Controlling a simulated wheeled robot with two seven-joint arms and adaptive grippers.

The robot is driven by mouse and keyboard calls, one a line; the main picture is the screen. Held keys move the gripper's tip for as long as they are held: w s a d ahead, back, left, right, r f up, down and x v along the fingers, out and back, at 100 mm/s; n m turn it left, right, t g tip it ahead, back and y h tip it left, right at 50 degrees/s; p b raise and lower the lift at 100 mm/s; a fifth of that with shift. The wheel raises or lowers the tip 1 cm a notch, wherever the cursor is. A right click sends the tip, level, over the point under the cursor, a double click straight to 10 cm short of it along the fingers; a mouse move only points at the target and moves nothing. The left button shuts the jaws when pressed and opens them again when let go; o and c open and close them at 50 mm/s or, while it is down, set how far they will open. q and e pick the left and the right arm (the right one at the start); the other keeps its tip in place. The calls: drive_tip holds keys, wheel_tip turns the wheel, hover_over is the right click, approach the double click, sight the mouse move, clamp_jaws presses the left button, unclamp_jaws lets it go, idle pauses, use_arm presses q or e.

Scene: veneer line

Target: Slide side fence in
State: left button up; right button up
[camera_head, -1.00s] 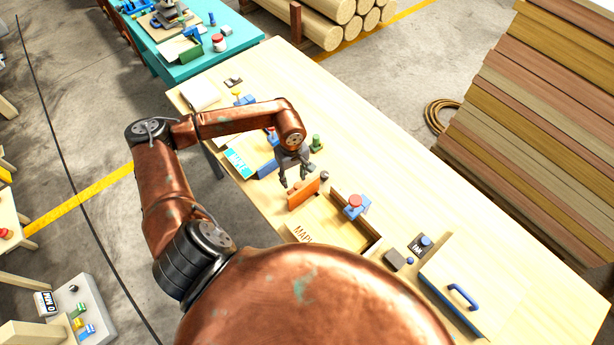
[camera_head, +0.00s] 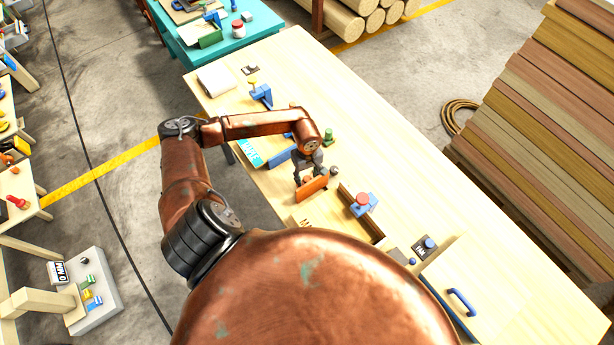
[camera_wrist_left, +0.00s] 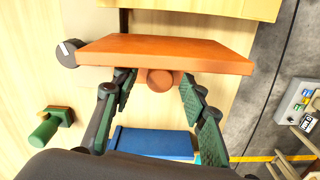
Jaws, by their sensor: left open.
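The side fence looks to be the orange board (camera_head: 315,188) standing on the table; in the wrist view its broad edge (camera_wrist_left: 165,52) runs across the upper middle. A round orange knob (camera_wrist_left: 160,80) sticks out of its near face. My left gripper (camera_head: 303,178) is at the fence, fingers pointing down toward it. In the wrist view the left gripper (camera_wrist_left: 156,86) is open, one finger on each side of the knob, with gaps visible. Whether the fingertips touch the board is unclear. My right gripper is in neither view.
A dark dial (camera_wrist_left: 68,52) sits by one end of the fence. A blue block (camera_wrist_left: 155,142) and a green-handled piece (camera_wrist_left: 45,126) lie close by. A red-topped blue clamp (camera_head: 362,203) is to the right. My own body hides the near table. The right tabletop is mostly clear.

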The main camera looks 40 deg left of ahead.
use_arm(q)
clamp_jaws()
idle(0.5)
